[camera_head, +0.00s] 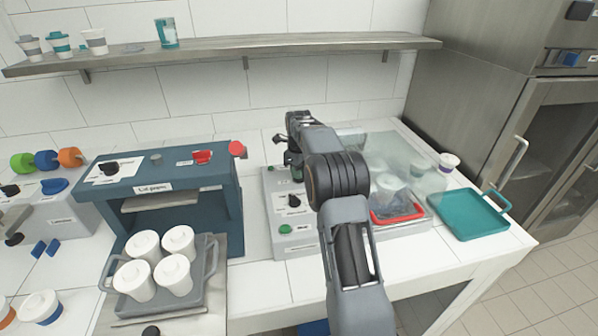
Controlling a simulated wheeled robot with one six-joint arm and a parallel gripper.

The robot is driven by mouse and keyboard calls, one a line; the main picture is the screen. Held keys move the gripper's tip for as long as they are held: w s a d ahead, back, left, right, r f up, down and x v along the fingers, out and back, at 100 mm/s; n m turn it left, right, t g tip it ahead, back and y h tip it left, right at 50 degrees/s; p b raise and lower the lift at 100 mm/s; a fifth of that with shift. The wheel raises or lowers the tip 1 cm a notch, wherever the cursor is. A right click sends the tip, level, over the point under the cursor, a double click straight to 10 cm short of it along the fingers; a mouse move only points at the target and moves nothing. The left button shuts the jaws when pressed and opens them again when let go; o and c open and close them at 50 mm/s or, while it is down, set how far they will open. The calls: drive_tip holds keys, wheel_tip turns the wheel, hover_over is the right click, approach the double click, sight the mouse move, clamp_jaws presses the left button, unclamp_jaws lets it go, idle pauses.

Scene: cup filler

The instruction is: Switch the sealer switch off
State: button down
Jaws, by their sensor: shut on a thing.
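The sealer (277,241) is a grey machine on the counter with a clear hood at its right. A black rotary switch (293,201) with a small label sits on its front panel; the label is too small to read. A green button (286,228) is below it. My gripper (289,162) is at the panel's upper end, above and behind the black switch in the picture. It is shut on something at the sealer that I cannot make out. My wrist hides part of the panel and hood.
A red tray (396,216) lies under the hood. A teal tray (468,215) is at the right.

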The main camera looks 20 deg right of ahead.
drive_tip(key=shift+n, duration=0.4)
drive_tip(key=n+p, duration=0.2)
drive_tip(key=n, duration=0.1)
drive_tip(key=shift+r, duration=0.1)
drive_tip(key=n+p, duration=0.1)
drive_tip(key=n, duration=0.3)
drive_tip(key=shift+n, duration=0.7)
drive_tip(key=c, duration=1.2)
unclamp_jaws()
drive_tip(key=shift+o, duration=0.2)
wheel_tip(320, 180, up, 14)
drive_tip(key=shift+f+p, duration=0.2)
drive_tip(key=shift+p, duration=0.15)
